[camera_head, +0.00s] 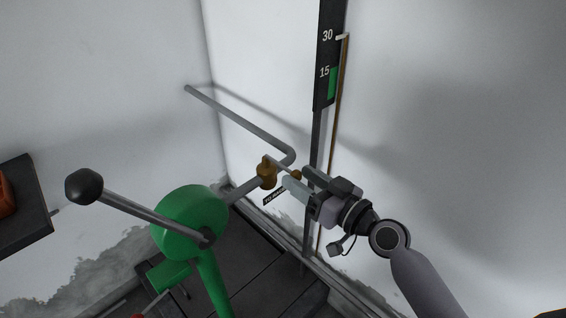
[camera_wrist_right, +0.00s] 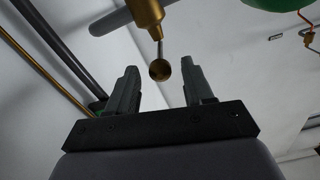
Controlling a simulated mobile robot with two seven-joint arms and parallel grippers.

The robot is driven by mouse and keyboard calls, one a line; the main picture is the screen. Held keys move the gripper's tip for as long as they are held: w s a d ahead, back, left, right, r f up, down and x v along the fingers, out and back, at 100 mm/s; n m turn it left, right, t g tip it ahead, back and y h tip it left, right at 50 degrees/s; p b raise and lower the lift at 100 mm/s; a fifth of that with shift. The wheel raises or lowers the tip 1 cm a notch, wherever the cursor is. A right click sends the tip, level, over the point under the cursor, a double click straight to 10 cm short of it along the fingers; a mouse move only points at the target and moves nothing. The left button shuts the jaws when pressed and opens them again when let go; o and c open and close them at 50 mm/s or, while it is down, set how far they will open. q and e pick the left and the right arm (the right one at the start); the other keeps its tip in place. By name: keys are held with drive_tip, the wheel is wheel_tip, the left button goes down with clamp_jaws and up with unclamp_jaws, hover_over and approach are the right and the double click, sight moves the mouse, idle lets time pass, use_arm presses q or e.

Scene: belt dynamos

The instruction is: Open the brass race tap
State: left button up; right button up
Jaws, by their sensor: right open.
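The brass race tap (camera_head: 266,173) sits on a grey pipe beside the green machine in the head view. Its brass body shows at the top of the right wrist view (camera_wrist_right: 146,12), with a thin stem ending in a round brass knob (camera_wrist_right: 160,70). My right gripper (camera_head: 294,176) is open beside the tap. In the right wrist view its two fingers (camera_wrist_right: 157,88) stand apart, and the knob appears between and just beyond their tips. I cannot tell whether a finger touches it. My left gripper is not in view.
A green machine (camera_head: 188,222) with a black-knobbed crank (camera_head: 84,186) stands left of the tap. A dark gauge board (camera_head: 325,60) and a thin brass rod (camera_head: 338,130) rise behind my right gripper. A dark shelf (camera_head: 28,232) is at far left.

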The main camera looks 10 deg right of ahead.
sight(291, 173)
drive_tip(key=shift+x, duration=2.7)
clamp_jaws()
